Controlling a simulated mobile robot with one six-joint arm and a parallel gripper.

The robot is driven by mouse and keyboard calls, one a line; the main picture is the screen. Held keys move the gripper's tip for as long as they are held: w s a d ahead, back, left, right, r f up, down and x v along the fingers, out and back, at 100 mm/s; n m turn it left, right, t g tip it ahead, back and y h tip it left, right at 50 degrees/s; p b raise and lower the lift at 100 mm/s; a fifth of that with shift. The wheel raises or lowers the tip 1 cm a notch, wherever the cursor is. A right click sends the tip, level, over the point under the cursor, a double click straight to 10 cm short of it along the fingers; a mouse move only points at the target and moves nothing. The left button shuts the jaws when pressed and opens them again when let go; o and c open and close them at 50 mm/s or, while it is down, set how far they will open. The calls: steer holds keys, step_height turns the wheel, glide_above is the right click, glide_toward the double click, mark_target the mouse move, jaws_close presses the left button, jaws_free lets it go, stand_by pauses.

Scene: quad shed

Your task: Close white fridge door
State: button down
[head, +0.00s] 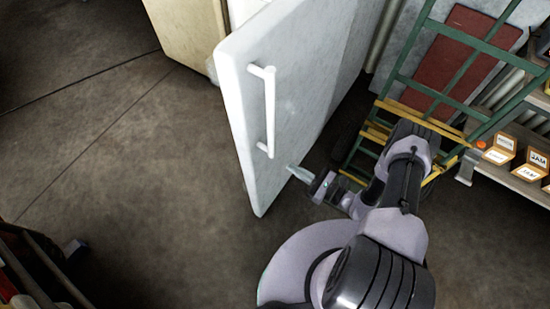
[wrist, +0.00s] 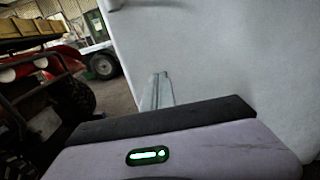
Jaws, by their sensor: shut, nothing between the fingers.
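The white fridge door (head: 305,75) stands ajar in the head view, swung out from the fridge body. A white bar handle (head: 268,108) is on its front face. The fridge body is mostly hidden behind the door. My gripper (head: 293,171) is shut and empty at the door's lower right in the head view, close to its surface. In the wrist view my gripper (wrist: 157,88) points toward the white door (wrist: 225,60), which fills the right side. I cannot tell whether the fingertips touch it.
A green and yellow hand truck (head: 405,85) stands right of the door, behind my arm. A shelf with labelled jam boxes (head: 515,150) is at the right. A cream cabinet (head: 185,28) is at the back. Open concrete floor (head: 100,130) lies left. A red vehicle (wrist: 40,75) shows in the wrist view.

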mark_target(267, 154)
steer(key=b+x, duration=0.2)
steer(key=x, duration=0.5)
steer(key=shift+w+a, duration=0.15)
steer(key=shift+a, duration=0.15)
steer(key=shift+w+a, duration=0.25)
